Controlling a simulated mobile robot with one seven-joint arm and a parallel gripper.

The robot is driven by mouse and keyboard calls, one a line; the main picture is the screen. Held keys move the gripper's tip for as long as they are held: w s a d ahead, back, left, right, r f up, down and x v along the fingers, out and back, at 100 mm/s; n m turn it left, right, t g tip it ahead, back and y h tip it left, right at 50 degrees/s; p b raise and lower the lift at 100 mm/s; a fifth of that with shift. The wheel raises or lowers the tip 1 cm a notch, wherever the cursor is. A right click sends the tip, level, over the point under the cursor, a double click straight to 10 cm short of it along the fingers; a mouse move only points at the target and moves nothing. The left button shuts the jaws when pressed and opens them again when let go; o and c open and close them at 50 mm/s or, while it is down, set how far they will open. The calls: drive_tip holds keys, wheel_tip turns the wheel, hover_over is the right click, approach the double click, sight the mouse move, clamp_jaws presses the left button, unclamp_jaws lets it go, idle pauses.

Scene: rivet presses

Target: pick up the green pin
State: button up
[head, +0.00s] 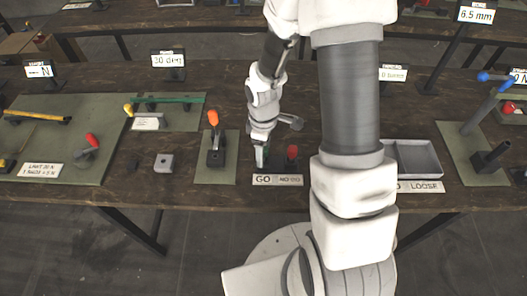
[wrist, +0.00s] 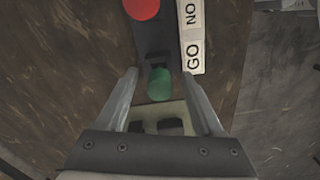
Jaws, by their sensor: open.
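The green pin (wrist: 160,84) stands in a dark block at the GO end of the GO / NO-GO label, seen in the wrist view. In the head view only a sliver of green shows by the fingers. My gripper (wrist: 160,92) is open, with one finger on each side of the green pin. I cannot tell whether either finger touches it. In the head view my gripper (head: 262,158) points down at the block's left end. A red pin (head: 292,152) stands at the block's other end; it also shows in the wrist view (wrist: 142,8).
The GO / NO-GO label (head: 278,180) lies in front of the block. An orange-handled tool (head: 214,135) stands on a mat to the left. A grey tray (head: 418,158) is to the right, partly behind my arm. Bare wood lies around a small grey block (head: 164,162).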

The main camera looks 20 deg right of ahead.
clamp_jaws()
idle(0.3)
drive_tip(key=shift+r, duration=0.1)
